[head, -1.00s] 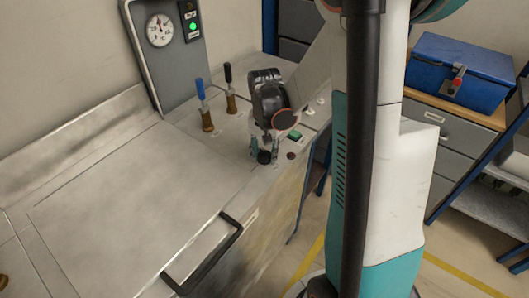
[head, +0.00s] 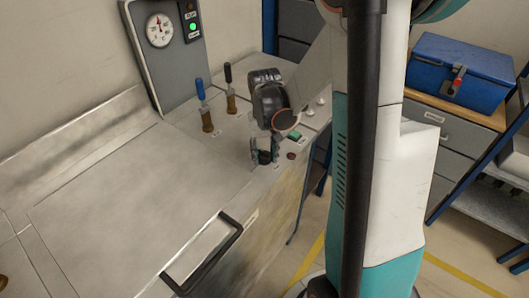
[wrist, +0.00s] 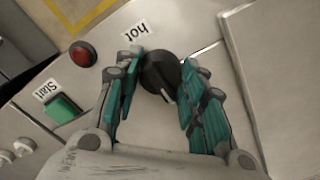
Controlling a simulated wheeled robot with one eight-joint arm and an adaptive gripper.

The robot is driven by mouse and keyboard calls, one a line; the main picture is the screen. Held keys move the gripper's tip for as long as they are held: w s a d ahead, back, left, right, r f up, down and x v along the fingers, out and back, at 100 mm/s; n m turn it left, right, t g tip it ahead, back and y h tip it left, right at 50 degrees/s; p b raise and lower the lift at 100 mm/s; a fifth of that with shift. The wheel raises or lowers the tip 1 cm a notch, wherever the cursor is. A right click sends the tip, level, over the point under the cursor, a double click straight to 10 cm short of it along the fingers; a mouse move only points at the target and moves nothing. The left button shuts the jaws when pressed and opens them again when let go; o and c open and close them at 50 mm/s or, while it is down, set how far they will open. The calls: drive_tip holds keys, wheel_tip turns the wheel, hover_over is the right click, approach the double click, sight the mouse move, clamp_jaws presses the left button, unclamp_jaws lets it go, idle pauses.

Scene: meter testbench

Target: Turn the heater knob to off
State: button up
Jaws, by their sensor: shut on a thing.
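The black heater knob (wrist: 160,75) sits on the steel bench top beside a label (wrist: 135,32) that reads "hot" in the wrist view. A pale pointer line shows on the knob's face, aimed toward the lower right of that view. My gripper (wrist: 157,88) has its teal fingers on both sides of the knob and is shut on it. In the head view my gripper (head: 264,152) points down at the bench's front edge, and the knob is mostly hidden between the fingers.
A red button (wrist: 83,54) and a green button (wrist: 62,108) are close to the knob. Two valve levers, one blue (head: 203,105) and one black (head: 230,88), stand behind my gripper. A gauge (head: 159,30) and a lit green lamp (head: 193,27) are on the back panel.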

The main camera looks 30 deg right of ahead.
sight(264, 151)
drive_tip(key=o, duration=1.1)
drive_tip(key=shift+r, duration=0.1)
wheel_tip(264, 151, up, 12)
drive_tip(key=shift+f, duration=0.1)
